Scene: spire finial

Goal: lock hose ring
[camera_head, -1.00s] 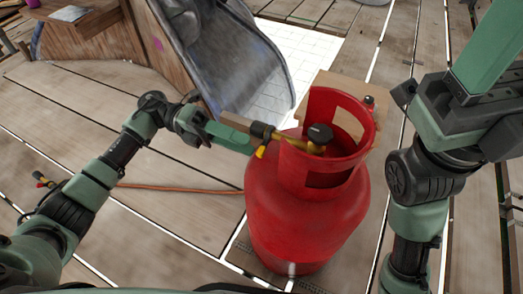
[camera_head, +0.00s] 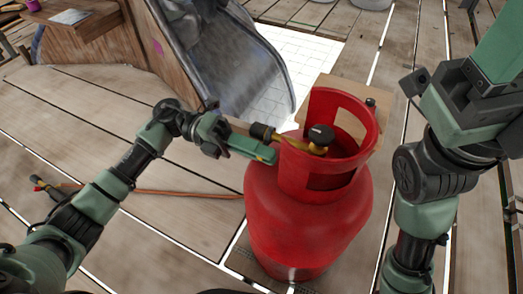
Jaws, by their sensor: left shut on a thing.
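A red gas bottle (camera_head: 303,215) with a red collar (camera_head: 300,171) stands upright at the centre. Inside the collar is a brass valve with a black knob (camera_head: 320,135). A dark hose ring (camera_head: 261,131) sits at the valve's left outlet, just outside the collar. My left gripper (camera_head: 266,150) reaches in from the left, close against the collar. It is shut at the ring, and its fingers partly hide the contact.
An orange hose (camera_head: 185,192) lies on the plank deck, with a dark fitting (camera_head: 38,183) at its left end. A grey metal slide-like sheet (camera_head: 235,65) and white tiles are behind the bottle. A wooden board (camera_head: 393,97) is behind its collar.

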